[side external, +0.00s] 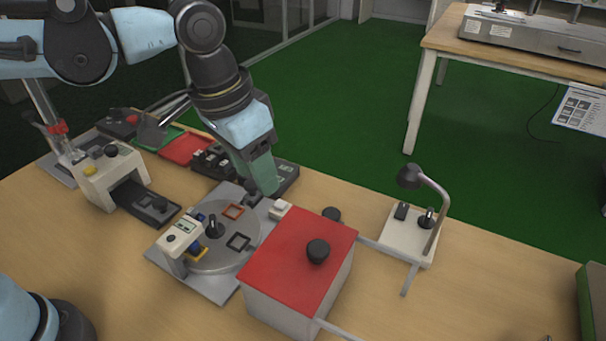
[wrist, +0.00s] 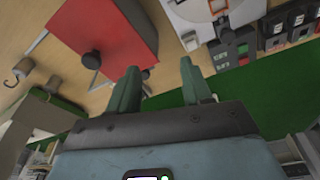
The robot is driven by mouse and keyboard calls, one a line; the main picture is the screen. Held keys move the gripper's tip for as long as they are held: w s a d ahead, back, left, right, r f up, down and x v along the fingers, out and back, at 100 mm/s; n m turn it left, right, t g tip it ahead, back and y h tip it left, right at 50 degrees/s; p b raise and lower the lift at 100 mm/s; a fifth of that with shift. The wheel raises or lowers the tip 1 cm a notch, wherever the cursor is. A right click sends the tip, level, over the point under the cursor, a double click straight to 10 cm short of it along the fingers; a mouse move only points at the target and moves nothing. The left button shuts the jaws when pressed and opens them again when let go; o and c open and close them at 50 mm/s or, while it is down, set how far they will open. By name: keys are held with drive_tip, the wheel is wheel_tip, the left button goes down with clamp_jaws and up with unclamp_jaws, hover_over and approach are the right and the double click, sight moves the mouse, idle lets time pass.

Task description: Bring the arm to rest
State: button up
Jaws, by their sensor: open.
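My gripper (side external: 266,190) is over the table, behind the round grey plate fixture in the side view. In the wrist view its two green fingers (wrist: 160,85) stand apart with nothing between them. In the side view the fingers overlap each other, and I cannot tell how high the tips are above the small parts beneath them. My arm reaches in from the upper left and bends down to the gripper.
A red-topped box (side external: 300,250) with a black knob stands in front right of the gripper. A round plate fixture (side external: 215,262), a white press-like device (side external: 105,175), trays (side external: 184,147) and a lamp-like stand (side external: 405,235) share the wooden table (side external: 480,290).

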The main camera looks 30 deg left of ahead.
drive_tip(key=s+a+f+n+t, duration=0.2)
drive_tip(key=a, duration=0.7)
drive_tip(key=s+a+f+n+t+y, duration=0.1)
drive_tip(key=a+f+n+t, duration=0.1)
drive_tip(key=a, duration=0.7)
drive_tip(key=shift+s+a+f+t, duration=0.15)
drive_tip(key=shift+s+t, duration=0.2)
drive_tip(key=shift+t, duration=0.25)
